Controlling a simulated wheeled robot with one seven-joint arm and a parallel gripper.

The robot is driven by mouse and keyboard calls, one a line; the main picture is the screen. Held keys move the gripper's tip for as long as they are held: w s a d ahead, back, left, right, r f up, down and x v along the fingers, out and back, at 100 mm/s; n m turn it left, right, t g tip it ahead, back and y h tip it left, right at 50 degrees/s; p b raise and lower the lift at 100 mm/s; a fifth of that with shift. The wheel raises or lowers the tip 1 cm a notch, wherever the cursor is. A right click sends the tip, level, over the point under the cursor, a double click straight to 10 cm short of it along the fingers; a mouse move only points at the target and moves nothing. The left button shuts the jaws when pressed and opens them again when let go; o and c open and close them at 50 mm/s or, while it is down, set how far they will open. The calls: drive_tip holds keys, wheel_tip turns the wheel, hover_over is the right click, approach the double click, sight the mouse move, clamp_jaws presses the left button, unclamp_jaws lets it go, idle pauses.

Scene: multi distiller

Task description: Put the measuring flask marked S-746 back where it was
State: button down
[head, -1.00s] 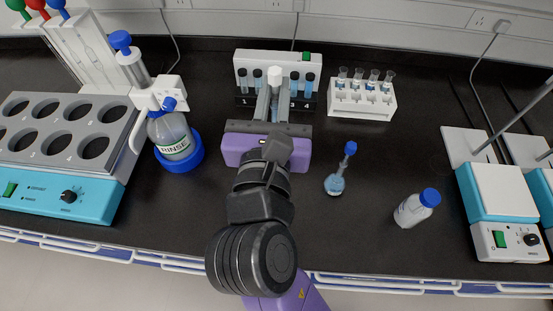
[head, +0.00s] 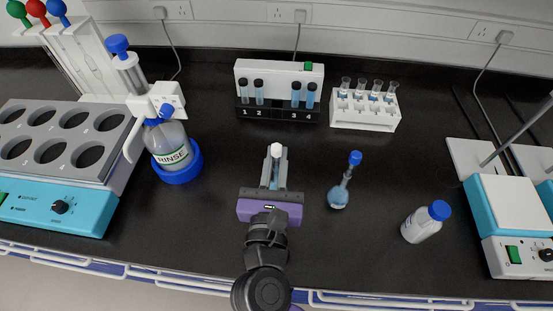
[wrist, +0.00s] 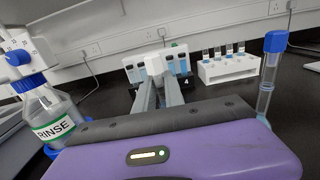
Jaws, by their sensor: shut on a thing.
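A small flask (head: 338,197) with a long neck, a blue stopper and pale blue liquid stands on the black bench, right of my gripper. Its neck also shows in the wrist view (wrist: 265,95); I cannot read its marking. My gripper (head: 275,160) is over the middle of the bench, left of the flask and apart from it. It is shut on a white-capped tube (head: 276,150) with bluish contents, partly hidden by the fingers. The white cap shows between the fingertips in the wrist view (wrist: 154,64).
A white device (head: 280,75) behind holds black-capped vials over numbers 1 to 4. Right of it is a white rack (head: 365,118) of tubes. A RINSE bottle (head: 172,145) stands left, a blue-capped bottle (head: 422,224) right. Clear bench lies between my gripper and the device.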

drive_tip(key=shift+f, duration=0.1)
drive_tip(key=c, duration=1.8)
unclamp_jaws()
drive_tip(key=shift+f, duration=0.1)
drive_tip(key=shift+c, duration=0.2)
drive_tip(key=o, duration=0.4)
drive_tip(key=shift+r, duration=0.2)
drive_tip(key=s+b, duration=0.1)
drive_tip(key=s, duration=1.1)
drive_tip(key=shift+a, duration=0.2)
